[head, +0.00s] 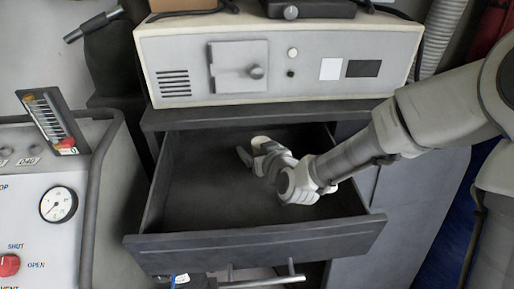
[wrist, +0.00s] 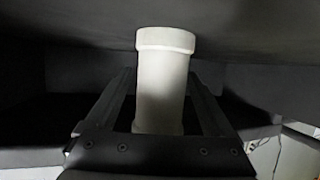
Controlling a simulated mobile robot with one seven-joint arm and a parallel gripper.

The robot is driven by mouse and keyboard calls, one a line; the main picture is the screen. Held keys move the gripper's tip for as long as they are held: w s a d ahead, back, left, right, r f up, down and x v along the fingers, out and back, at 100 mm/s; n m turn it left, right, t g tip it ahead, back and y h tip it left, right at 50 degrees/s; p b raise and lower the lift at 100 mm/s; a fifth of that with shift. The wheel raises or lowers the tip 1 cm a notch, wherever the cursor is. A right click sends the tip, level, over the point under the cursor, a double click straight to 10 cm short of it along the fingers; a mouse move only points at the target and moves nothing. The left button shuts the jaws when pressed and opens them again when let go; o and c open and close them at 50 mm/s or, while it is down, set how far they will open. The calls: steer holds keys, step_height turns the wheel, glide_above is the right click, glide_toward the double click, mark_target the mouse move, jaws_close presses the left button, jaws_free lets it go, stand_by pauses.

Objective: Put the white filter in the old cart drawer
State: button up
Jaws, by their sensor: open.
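The open old cart drawer (head: 200,195) is dark grey and pulled out under a beige instrument box. My gripper (head: 254,156) is inside it, towards the back. The white filter is a pale cylinder with a wider collar; in the wrist view the filter (wrist: 162,85) stands between my two dark fingers (wrist: 164,100), which are spread with a gap on each side. In the head view a small pale top of the filter (head: 261,141) shows beside my fingers; the rest is hidden. Whether its far end touches the drawer floor I cannot tell.
The beige instrument box (head: 275,65) sits on the cart top (head: 180,117) just above the drawer's back. A grey machine with a gauge (head: 58,204) stands at the left. The drawer's left half and front floor are clear.

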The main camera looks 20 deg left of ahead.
mark_target(267, 180)
steer(key=shift+r, duration=0.2)
steer(key=shift+s+d+r+p, duration=0.15)
steer(key=shift+s+d+p, duration=0.1)
steer(key=shift+p, duration=0.1)
steer(key=p+v, duration=0.1)
steer(key=v, duration=0.5)
steer(key=shift+s+d+r, duration=0.1)
steer(key=shift+s+d, duration=0.15)
steer(key=shift+s, duration=0.05)
steer(key=shift+p, duration=0.3)
